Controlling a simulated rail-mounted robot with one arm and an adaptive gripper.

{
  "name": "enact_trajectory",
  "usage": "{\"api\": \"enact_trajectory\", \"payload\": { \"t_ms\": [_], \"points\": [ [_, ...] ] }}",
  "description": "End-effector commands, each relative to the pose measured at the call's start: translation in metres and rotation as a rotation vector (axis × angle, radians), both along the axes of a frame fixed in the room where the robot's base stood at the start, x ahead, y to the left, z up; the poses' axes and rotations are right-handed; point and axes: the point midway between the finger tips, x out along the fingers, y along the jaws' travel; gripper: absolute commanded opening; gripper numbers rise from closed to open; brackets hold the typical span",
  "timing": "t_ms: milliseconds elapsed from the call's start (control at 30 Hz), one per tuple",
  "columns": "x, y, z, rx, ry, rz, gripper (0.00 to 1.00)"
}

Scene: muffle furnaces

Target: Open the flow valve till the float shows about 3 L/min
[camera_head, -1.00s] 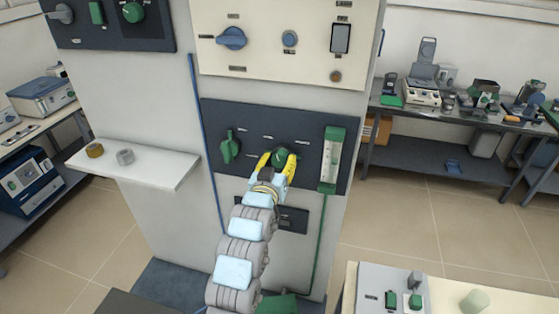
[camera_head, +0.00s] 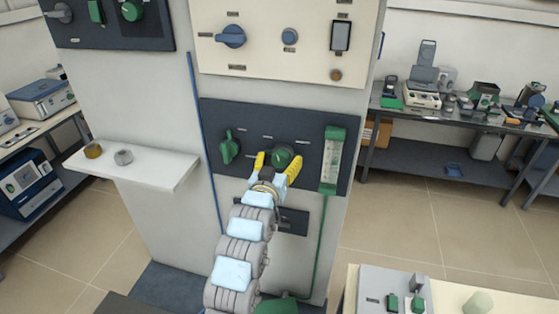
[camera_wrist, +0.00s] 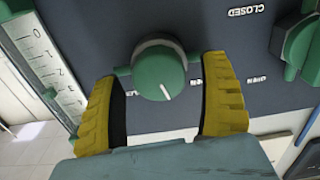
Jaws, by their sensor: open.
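The flow valve is a round green knob (camera_head: 284,157) in the middle of the dark panel; it also shows in the wrist view (camera_wrist: 160,68), its white mark pointing down and slightly right. My gripper (camera_head: 277,164) is open, its yellow fingers on either side of the knob with visible gaps in the wrist view. The flowmeter (camera_head: 331,160) is a clear upright tube with green ends, right of the knob; its scale shows at left in the wrist view (camera_wrist: 48,62). I cannot make out the float's height.
A green lever valve (camera_head: 229,147) sits left of the knob, beside a "CLOSED" label in the wrist view. A white shelf (camera_head: 150,172) with two rings juts out at left. A cream panel (camera_head: 270,65) with a blue knob is above.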

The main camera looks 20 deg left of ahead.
Motion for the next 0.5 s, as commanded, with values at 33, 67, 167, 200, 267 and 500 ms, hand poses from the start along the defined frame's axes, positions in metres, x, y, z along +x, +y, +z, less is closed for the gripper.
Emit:
{"api": "enact_trajectory", "payload": {
  "t_ms": [33,67,167,200,267,500],
  "points": [
    [-0.001,0.000,0.000,0.000,0.000,0.000,0.77],
    [-0.001,0.000,0.000,0.000,0.000,0.000,0.77],
    [-0.006,0.000,0.000,0.001,-0.001,0.000,0.77],
    [-0.009,0.000,0.000,0.001,0.000,0.001,0.77],
    [-0.014,0.000,-0.001,0.000,0.001,0.002,0.77],
    [-0.044,-0.004,-0.001,-0.001,-0.001,0.001,0.77]
  ]
}}
